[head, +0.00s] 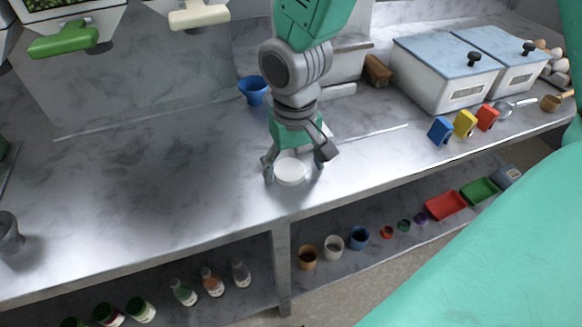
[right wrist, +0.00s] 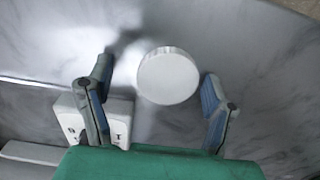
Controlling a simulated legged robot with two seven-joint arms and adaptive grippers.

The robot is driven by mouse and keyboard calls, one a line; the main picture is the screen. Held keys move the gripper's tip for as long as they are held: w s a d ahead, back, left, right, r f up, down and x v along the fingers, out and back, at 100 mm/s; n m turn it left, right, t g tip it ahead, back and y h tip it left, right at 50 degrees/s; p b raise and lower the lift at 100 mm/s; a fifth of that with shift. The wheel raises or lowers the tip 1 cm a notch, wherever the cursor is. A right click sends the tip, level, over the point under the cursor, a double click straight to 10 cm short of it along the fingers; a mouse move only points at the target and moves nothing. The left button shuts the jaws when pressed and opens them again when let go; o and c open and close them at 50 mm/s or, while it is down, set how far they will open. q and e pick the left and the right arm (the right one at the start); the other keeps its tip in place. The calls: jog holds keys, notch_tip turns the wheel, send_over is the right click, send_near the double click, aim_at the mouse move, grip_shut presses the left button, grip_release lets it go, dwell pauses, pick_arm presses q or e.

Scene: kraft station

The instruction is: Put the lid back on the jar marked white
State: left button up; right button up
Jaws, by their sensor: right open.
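A flat white disc (head: 290,172), which looks like the lid, lies on the metal counter near its front edge. My right gripper (head: 294,172) points down at it, open, with one finger on each side. In the right wrist view the disc (right wrist: 168,76) sits between and ahead of the open fingers (right wrist: 157,92), with gaps on both sides. Three open jars stand on the shelf below; the middle one is a whitish jar (head: 334,247). I cannot read a marking on it. My left gripper is not in view.
An orange-brown jar (head: 307,257) and a blue jar (head: 360,238) flank the whitish one. A blue funnel (head: 253,90) stands behind my gripper. The counter to the left is mostly clear.

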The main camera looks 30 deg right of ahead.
aim_at(293, 168)
jog(key=shift+d, duration=0.1)
jog(key=c, duration=0.5)
jog(key=shift+a, duration=0.3)
jog(key=c, duration=0.4)
jog(key=shift+o, duration=0.2)
jog(key=shift+a+r, duration=0.1)
jog(key=shift+a, duration=0.45)
jog(key=shift+w+d+r, duration=0.1)
jog(key=shift+d+r, duration=0.1)
jog(key=shift+r, duration=0.3)
jog(key=r, duration=0.2)
jog(key=d+r+p, duration=0.1)
jog(key=r, duration=0.2)
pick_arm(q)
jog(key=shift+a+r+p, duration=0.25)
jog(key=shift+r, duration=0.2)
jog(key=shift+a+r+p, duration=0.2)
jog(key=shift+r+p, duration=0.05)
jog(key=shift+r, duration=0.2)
pick_arm(e)
jog(key=r, duration=0.2)
jog(key=a+r, duration=0.1)
jog(key=r, duration=0.1)
